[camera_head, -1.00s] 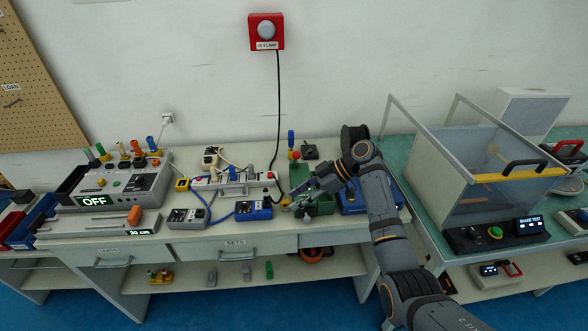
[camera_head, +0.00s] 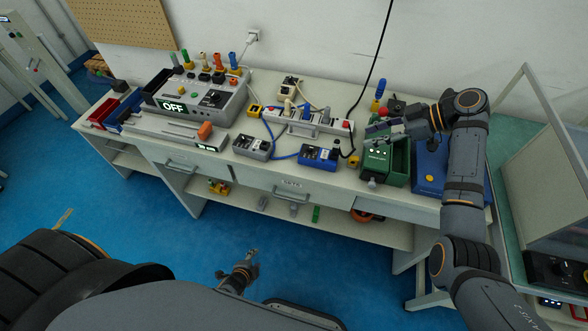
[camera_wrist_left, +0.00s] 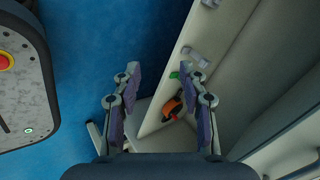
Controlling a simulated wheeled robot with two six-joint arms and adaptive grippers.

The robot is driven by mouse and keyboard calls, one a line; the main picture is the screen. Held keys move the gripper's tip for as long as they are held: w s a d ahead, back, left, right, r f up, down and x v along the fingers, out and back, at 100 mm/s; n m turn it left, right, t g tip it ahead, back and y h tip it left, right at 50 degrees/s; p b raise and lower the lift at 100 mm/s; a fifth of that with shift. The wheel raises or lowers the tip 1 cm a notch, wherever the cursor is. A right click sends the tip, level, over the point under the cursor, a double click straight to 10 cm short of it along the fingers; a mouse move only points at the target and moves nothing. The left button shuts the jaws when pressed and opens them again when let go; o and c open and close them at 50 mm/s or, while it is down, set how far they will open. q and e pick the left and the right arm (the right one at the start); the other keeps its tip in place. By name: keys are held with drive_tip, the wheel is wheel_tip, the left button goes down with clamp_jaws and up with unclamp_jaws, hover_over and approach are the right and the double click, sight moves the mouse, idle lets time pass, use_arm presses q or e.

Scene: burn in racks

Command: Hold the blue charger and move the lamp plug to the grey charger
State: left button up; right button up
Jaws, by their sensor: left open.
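The blue charger (camera_head: 319,157) sits on the bench near its front edge, right of the grey charger (camera_head: 253,147). The black lamp plug (camera_head: 337,147) is at the blue charger's right end, below the black lamp cord (camera_head: 371,72). I cannot tell how firmly it is seated. My left gripper (camera_head: 238,266) is low in front of the bench, over the blue floor, away from both chargers. It is open and empty in the left wrist view (camera_wrist_left: 160,72). My right gripper (camera_head: 372,134) appears open above the green box, right of the blue charger and apart from it.
A power strip (camera_head: 310,124) with several plugs lies behind the chargers. A green box (camera_head: 377,163) and a blue case (camera_head: 431,168) stand to the right. The test unit reading OFF (camera_head: 200,101) stands left. The lower shelf (camera_head: 335,226) holds small parts.

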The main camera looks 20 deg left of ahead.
use_arm(q)
drive_tip(key=w+d+r+m+t+h, duration=0.1)
drive_tip(key=w+d+r+m+t, duration=0.15)
drive_tip(key=w+r+m, duration=0.4)
drive_tip(key=w+d+r+m+t+h, duration=0.1)
drive_tip(key=w+d+r+m+t, duration=0.15)
drive_tip(key=w+r+m, duration=0.4)
drive_tip(key=m+t+h, duration=0.3)
drive_tip(key=m+t, duration=0.2)
drive_tip(key=m, duration=0.7)
approach(308, 150)
drive_tip(key=w, duration=0.1)
drive_tip(key=x, duration=1)
drive_tip(key=shift+d, duration=0.15)
clamp_jaws()
unclamp_jaws()
